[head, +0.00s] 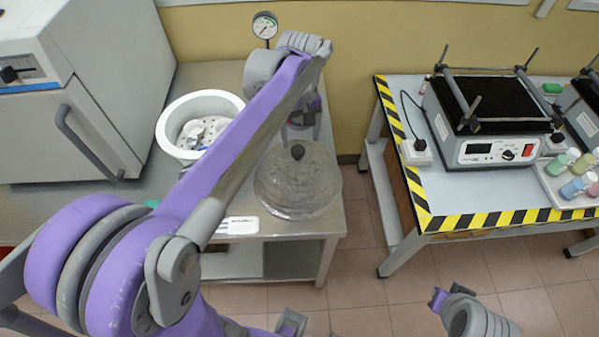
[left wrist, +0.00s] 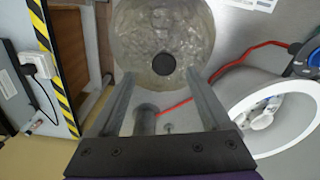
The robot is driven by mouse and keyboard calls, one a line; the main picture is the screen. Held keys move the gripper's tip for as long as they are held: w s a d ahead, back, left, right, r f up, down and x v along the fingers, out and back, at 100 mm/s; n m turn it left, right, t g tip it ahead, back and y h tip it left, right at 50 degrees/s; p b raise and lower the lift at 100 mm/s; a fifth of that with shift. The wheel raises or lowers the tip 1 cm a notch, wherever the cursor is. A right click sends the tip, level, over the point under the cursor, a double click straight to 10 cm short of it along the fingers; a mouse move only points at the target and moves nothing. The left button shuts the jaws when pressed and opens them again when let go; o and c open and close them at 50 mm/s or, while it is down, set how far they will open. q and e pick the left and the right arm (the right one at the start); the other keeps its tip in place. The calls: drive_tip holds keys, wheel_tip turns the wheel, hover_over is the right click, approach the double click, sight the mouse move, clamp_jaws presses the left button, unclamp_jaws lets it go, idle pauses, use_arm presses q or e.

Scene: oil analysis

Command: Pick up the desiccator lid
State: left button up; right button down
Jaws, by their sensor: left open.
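The desiccator lid (head: 297,205) is a clear glass dome with a dark round knob (head: 298,152). It rests on the grey bench at its right end. In the left wrist view, the lid (left wrist: 140,30) is at the top centre, with its knob (left wrist: 163,64) in line with the space between the fingers. My left gripper (head: 303,122) is behind the knob, partly hidden by my forearm. In the left wrist view, the gripper (left wrist: 160,78) is open and empty, its fingers apart from the lid. My right gripper's fingers are not visible.
A white round vessel (head: 162,133) with white pieces inside stands left of the lid, partly behind my arm. A dial gauge (head: 265,26) stands at the back. A grey oven (head: 60,130) is at far left. A striped-edge table (head: 450,200) with instruments stands right, across a floor gap.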

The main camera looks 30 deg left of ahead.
sight(298, 149)
use_arm(q)
drive_tip(key=shift+s+a+f, duration=0.1)
drive_tip(key=shift+s+f, duration=0.05)
drive_tip(key=shift+f, duration=1.25)
drive_tip(key=shift+s+a+f, duration=0.1)
drive_tip(key=shift+f, duration=1.25)
clamp_jaws()
